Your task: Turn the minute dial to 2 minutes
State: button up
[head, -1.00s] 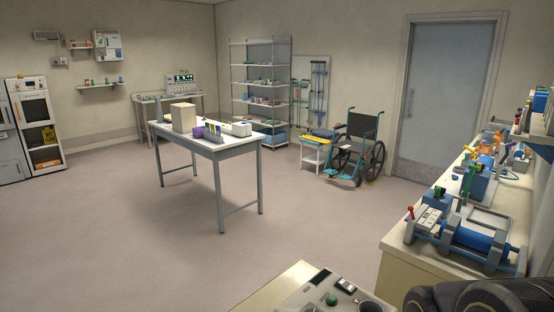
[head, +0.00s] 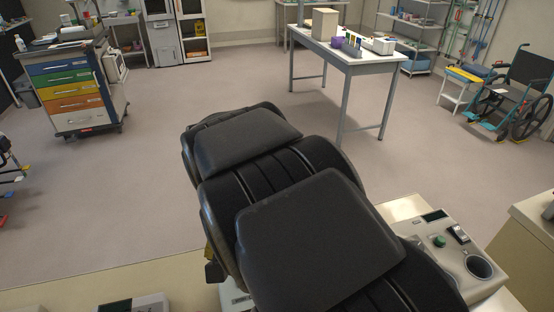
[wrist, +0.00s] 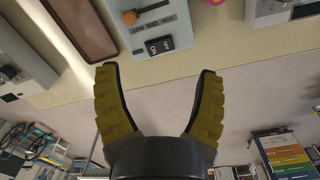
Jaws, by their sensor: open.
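My gripper (wrist: 158,100) shows in the wrist view with its two yellow-ribbed fingers spread wide and nothing between them. I cannot make out a dial with minute marks in any view. In the head view my dark arm fills the middle and hides part of the front counter; the gripper cannot be made out clearly there.
A grey console (head: 480,268) with a green knob (head: 440,241) and a round hole stands at the lower right. Other devices (wrist: 20,55) sit on the counter (wrist: 215,48). A drawer cart (head: 75,90), a white table (head: 362,64) and a wheelchair (head: 515,95) stand on open floor.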

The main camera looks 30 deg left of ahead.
jog(key=s+a+f+n, duration=0.1)
jog(key=s+a+f, duration=0.2)
jog(key=s+a, duration=0.2)
jog(key=s+a+f, duration=0.3)
jog(key=s+a, duration=0.2)
jog(key=s+a+f+n, duration=0.1)
jog(key=s+a+f, duration=0.2)
jog(key=s+a, duration=0.2)
jog(key=shift+a+f+n+y, duration=0.3)
jog(key=shift+a+y, duration=0.1)
jog(key=shift+a, duration=0.1)
notch_tip(320, 180, down, 8)
jog(key=shift+a+r, duration=0.15)
jog(key=shift+r, duration=0.05)
jog(key=c, duration=1.1)
